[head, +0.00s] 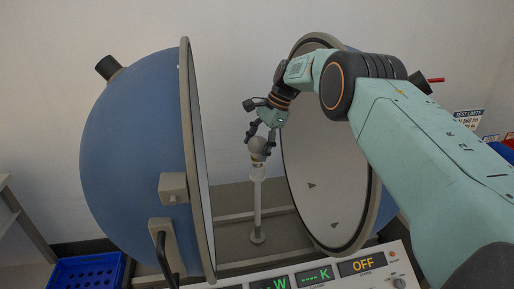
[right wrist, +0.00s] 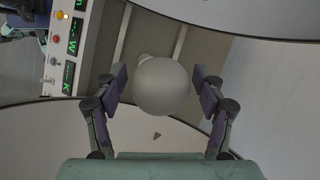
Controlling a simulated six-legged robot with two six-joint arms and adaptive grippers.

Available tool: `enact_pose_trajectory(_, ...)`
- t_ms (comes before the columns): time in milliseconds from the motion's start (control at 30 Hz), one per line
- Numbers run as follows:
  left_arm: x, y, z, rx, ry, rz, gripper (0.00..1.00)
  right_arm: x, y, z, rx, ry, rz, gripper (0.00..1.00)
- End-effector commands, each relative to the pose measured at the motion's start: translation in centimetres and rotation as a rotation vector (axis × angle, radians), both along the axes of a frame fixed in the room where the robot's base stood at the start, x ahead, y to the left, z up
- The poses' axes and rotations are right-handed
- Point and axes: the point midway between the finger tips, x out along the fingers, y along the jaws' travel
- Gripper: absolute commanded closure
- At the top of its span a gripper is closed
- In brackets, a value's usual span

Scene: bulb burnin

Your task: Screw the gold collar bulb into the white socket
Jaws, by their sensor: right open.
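A round, frosted bulb (head: 258,147) stands upright at the top of a white socket (head: 257,173) on a thin post. A pale tan collar shows below the globe; how far the bulb sits in the socket cannot be told. My right gripper (head: 260,139) points down over the bulb with its fingers around the globe. In the right wrist view the bulb (right wrist: 161,87) lies between the spread fingers of the open gripper (right wrist: 159,78), with gaps on both sides. The globe hides most of the collar and socket there. My left gripper is not in view.
The post stands between the open blue sphere half (head: 140,150) on the left and the pale round half (head: 325,150) on the right. A control panel (head: 320,276) with green displays and an orange "OFF" is in front. A blue crate (head: 85,272) is at lower left.

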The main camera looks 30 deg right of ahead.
Motion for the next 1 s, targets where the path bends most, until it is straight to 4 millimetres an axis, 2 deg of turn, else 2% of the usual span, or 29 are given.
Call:
enact_pose_trajectory(167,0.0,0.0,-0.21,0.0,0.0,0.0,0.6,-0.04,0.05,-0.05,0.001,0.001,0.048,0.3)
enact_pose_trajectory(1000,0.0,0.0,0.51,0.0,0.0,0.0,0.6,-0.05,0.02,0.04,0.001,0.001,0.046,0.3)
